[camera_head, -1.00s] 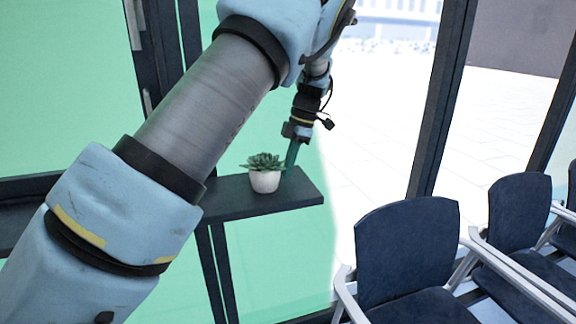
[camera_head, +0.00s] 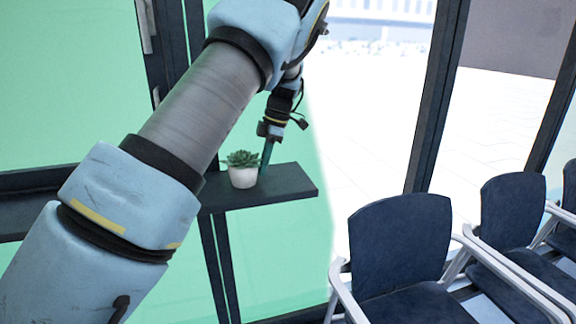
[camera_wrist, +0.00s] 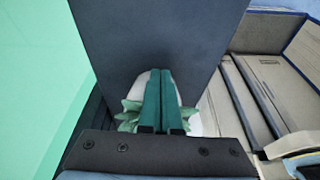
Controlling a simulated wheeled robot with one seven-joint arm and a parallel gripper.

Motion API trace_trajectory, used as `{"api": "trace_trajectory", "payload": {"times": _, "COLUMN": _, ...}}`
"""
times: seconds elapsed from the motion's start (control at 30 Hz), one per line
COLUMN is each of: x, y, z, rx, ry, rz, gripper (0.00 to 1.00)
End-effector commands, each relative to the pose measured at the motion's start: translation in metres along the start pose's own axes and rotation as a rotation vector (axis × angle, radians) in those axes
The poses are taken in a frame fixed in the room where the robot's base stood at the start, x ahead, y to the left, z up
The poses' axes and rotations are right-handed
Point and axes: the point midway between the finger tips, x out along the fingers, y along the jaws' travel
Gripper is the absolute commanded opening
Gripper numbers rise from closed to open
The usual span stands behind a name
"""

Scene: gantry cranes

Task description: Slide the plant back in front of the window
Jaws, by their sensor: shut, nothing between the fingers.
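The plant, a green succulent in a white pot (camera_head: 243,178), stands upright on a dark narrow shelf (camera_head: 291,183) in front of green-tinted glass. My gripper (camera_head: 265,171) points down just right of the pot, with its green fingers shut and empty. The fingers appear to touch the pot's right side or sit very close to it. In the wrist view, the shut fingers (camera_wrist: 159,88) cover the middle of the plant. Green leaves (camera_wrist: 129,112) and parts of the white pot show on both sides of them.
The shelf's right end is bare beyond my gripper. A dark window post (camera_head: 196,90) stands behind my arm. Dark chairs with pale armrests (camera_head: 395,245) stand at the lower right.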

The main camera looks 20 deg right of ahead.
Motion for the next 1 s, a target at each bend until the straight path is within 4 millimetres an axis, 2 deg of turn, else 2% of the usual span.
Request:
{"api": "trace_trajectory", "payload": {"times": 0.37, "x": 0.018, "y": 0.000, "z": -0.060, "rx": -0.004, "ry": 0.000, "rz": 0.000, "gripper": 0.00}}
{"api": "trace_trajectory", "payload": {"times": 1.0, "x": 0.073, "y": -0.001, "z": -0.242, "rx": -0.006, "ry": 0.000, "rz": -0.002, "gripper": 0.00}}
